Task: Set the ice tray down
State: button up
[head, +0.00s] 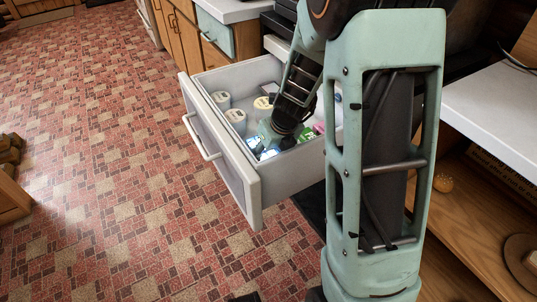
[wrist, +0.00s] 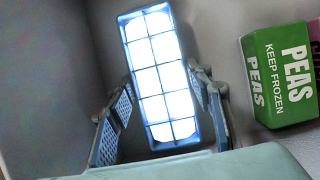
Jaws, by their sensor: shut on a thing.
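The ice tray (wrist: 160,75) is a blue-rimmed rectangle with two rows of bright white compartments. It lies between the two fingers of my gripper (wrist: 163,112) in the wrist view, and the gripper is shut on it. In the head view, my gripper (head: 268,135) reaches down inside the open drawer (head: 290,175), near its front corner. Part of the ice tray (head: 268,154) shows there as a small bluish-white patch below the gripper. I cannot tell whether the tray touches the drawer floor.
A green peas box (wrist: 280,78) stands to the right of the tray, apart from it. The drawer walls are close around my gripper. A white counter (head: 495,105) is at the right.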

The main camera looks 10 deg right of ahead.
jog(key=shift+f, duration=0.1)
jog(key=o, duration=1.3)
jog(key=shift+o, duration=0.2)
jog(key=shift+s+r, duration=0.1)
jog(key=shift+r, duration=0.4)
jog(key=p+v, duration=0.6)
jog(key=v, duration=0.5)
jog(key=shift+r, duration=0.1)
